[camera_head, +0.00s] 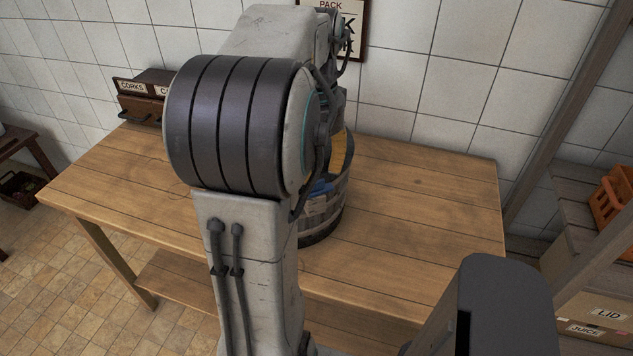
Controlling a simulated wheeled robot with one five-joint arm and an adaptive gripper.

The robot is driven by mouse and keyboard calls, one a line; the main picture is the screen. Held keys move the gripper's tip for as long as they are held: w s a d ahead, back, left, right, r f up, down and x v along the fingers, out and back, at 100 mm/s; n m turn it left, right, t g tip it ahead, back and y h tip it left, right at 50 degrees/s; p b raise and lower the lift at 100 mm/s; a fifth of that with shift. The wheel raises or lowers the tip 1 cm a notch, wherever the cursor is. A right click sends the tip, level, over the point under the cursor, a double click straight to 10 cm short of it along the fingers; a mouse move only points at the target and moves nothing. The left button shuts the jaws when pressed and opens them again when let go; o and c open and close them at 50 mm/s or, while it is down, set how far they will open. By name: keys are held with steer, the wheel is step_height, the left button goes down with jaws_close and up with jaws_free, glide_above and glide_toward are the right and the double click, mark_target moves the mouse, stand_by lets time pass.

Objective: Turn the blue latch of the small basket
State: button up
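A wooden basket (326,222) with a dark lower band stands on the wooden table, mostly hidden behind my arm. A blue part (320,187) shows on its front beside the edge of my arm; I cannot tell whether it is the latch or how it is turned. A yellow part (340,150) shows higher up, inside a dark curved rim or handle. My arm fills the middle of the view and reaches over the table toward the basket. My gripper is hidden behind the arm, so its fingers do not show.
The table (430,215) is bare right of the basket and at its left front. A box labelled corks (135,105) stands at its back left. A tiled wall is close behind. At right are a slanted post, an orange crate (612,200) and labelled boxes (590,318).

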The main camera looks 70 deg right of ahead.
mark_target(317, 191)
steer(key=shift+f, duration=2.4)
steer(key=shift+o, duration=0.3)
jaws_close()
